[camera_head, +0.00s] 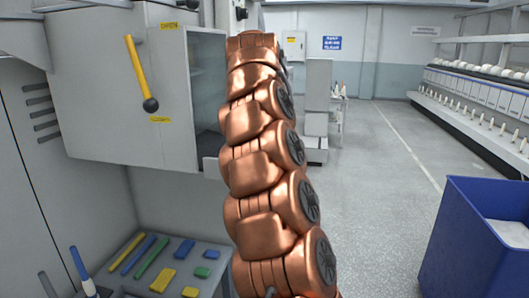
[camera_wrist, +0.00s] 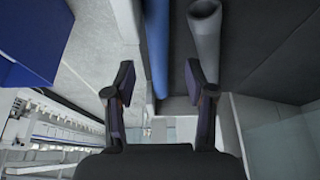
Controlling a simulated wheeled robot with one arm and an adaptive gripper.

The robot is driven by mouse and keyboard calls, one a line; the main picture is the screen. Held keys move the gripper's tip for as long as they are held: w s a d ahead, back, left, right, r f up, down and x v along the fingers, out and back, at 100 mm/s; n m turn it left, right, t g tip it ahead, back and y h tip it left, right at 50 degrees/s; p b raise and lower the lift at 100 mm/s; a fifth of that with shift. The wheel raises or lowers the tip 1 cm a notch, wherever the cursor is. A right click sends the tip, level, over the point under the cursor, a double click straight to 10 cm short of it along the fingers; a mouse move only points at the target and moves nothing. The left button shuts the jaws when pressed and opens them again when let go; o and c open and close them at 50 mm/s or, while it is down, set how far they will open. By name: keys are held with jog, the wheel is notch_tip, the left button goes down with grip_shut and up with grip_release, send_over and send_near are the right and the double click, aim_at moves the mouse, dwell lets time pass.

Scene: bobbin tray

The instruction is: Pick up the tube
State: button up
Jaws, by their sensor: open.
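My gripper (camera_wrist: 161,82) shows in the wrist view with its two dark fingers spread apart and nothing held between them. A long blue tube-like piece (camera_wrist: 157,45) runs down from the top edge and lines up with the gap between the fingers. A grey tube (camera_wrist: 205,32) with a rounded end lies to its right, partly behind the right finger. I cannot tell how far either is from the fingers. In the head view my arm rises through the middle and its gripper is out of sight. A blue stick with a pale lower end (camera_head: 79,264) and a grey stick (camera_head: 47,286) stand at lower left.
A grey surface (camera_head: 205,246) at lower left bears several yellow, blue and green pieces. A grey cabinet (camera_head: 115,95) with a yellow handle (camera_head: 140,70) hangs above it. A blue bin (camera_head: 468,245) stands at lower right. The floor (camera_head: 385,180) between is clear.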

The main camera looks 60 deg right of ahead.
jog(key=shift+p+x, duration=0.4)
jog(key=shift+x, duration=0.95)
jog(key=shift+s, duration=0.1)
grip_shut()
